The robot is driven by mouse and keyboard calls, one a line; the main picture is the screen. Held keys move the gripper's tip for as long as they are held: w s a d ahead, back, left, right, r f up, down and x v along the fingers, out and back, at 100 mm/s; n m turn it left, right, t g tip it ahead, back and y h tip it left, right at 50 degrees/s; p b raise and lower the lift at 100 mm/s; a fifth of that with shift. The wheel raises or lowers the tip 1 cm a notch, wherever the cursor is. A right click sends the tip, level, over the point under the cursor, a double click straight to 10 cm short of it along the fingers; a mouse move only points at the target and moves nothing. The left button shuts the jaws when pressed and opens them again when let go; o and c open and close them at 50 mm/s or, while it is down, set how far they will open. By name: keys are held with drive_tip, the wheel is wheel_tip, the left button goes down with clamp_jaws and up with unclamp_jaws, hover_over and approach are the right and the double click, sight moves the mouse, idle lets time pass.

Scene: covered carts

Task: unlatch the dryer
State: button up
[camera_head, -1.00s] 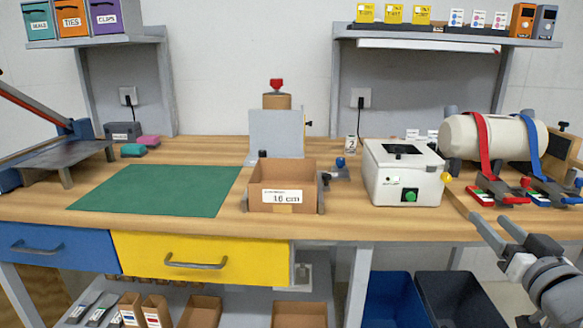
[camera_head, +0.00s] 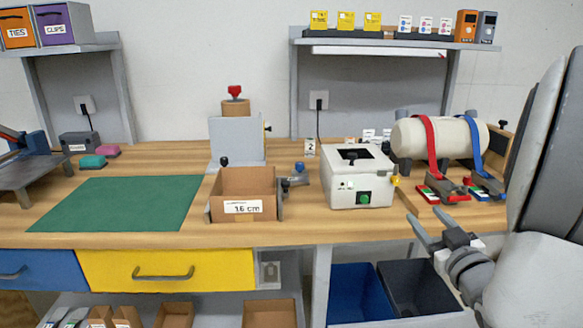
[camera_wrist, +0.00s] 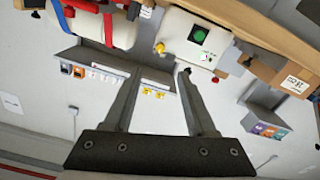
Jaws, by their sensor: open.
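A white box-shaped machine (camera_head: 358,183), which I take to be the dryer, stands on the wooden bench right of centre. It has a green button (camera_head: 364,198) on its front, a dark opening on top and a yellow knob (camera_head: 395,181) on its right side. The machine appears upside down in the wrist view (camera_wrist: 182,24), with the yellow knob (camera_wrist: 160,47) between my finger lines. My gripper (camera_head: 427,222) is open and empty, in front of the bench edge, lower right of the machine and apart from it.
A pale cylinder (camera_head: 442,139) with red and blue straps stands right of the machine. A cardboard box (camera_head: 243,191) marked 16 cm stands to its left. A green mat (camera_head: 112,204) lies farther left. Blue (camera_head: 357,292) and dark bins sit below the bench.

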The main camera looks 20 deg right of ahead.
sight(397, 183)
drive_tip(key=b+x, duration=0.2)
drive_tip(key=x, duration=1.2)
drive_tip(key=shift+w, duration=0.2)
clamp_jaws()
